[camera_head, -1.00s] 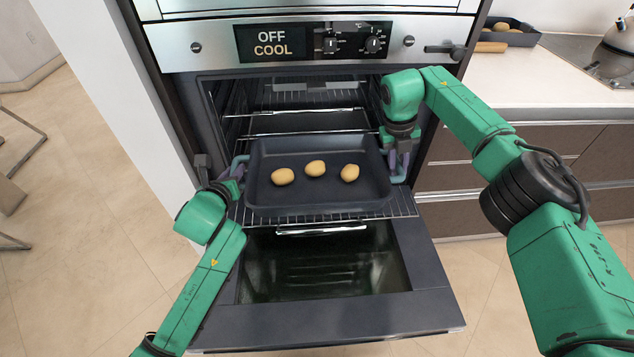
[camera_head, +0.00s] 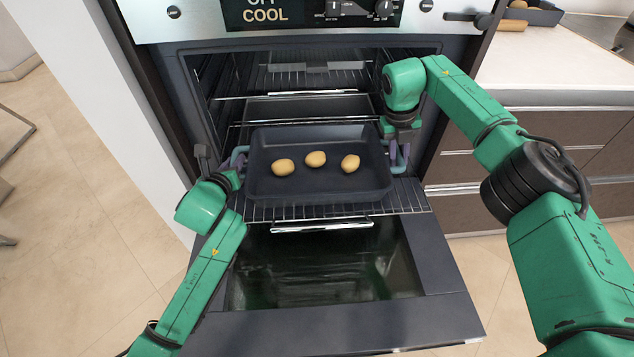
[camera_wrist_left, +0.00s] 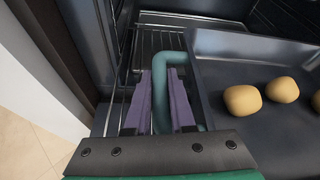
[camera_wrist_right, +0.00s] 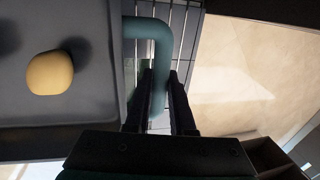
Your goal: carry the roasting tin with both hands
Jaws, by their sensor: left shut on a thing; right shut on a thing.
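The dark roasting tin (camera_head: 318,188) holds three potatoes (camera_head: 316,159) and sits level over the pulled-out wire rack, at the oven's mouth. I cannot tell whether it touches the rack. My left gripper (camera_head: 238,165) is shut on the tin's left handle; in the left wrist view the purple fingers (camera_wrist_left: 160,85) straddle the teal handle (camera_wrist_left: 188,65). My right gripper (camera_head: 396,158) is shut on the right handle, partly hidden by my arm in the head view. The right wrist view shows the dark fingers (camera_wrist_right: 162,82) at that handle (camera_wrist_right: 152,28).
The lower oven's door (camera_head: 330,325) hangs open below the wire rack (camera_head: 415,195). The panel above reads COOL. At right, a pale counter (camera_head: 560,75) holds another dark tin (camera_head: 535,14) at its back. The counter top in front of it is clear.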

